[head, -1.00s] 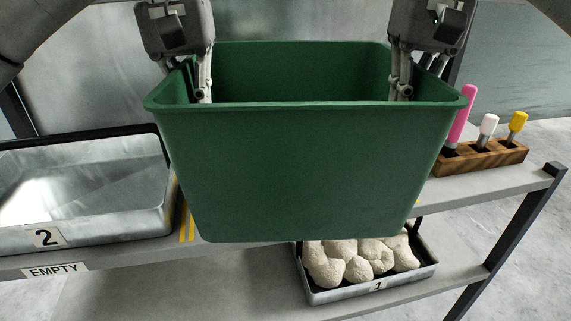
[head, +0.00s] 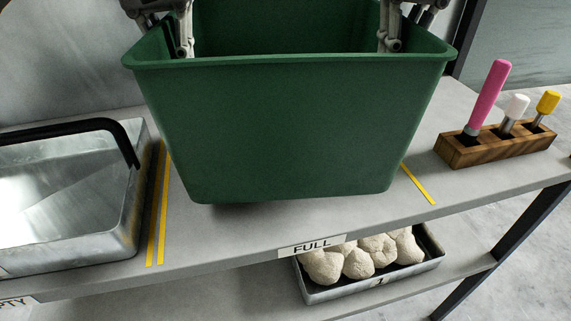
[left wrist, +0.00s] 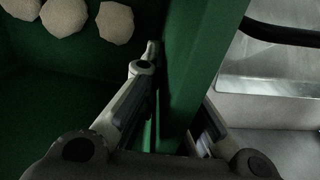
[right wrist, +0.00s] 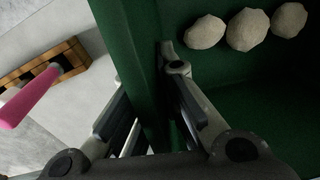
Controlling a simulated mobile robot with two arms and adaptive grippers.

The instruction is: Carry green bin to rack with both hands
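The green bin (head: 290,130) is upright in the middle of the head view, over the rack's upper shelf (head: 230,235) between yellow tape lines and behind the "FULL" label (head: 311,245). A dark shadow lies under it; I cannot tell whether its base touches the shelf. My left gripper (head: 184,48) is shut on the bin's left wall, one finger inside and one outside. My right gripper (head: 390,42) is shut on the right wall the same way. Several pale lumps (left wrist: 115,22) lie inside the bin, seen in both wrist views.
A metal tray (head: 70,245) with a black handle stands left of the tape. A wooden block (head: 490,145) holding pink, white and yellow-handled tools stands to the right.

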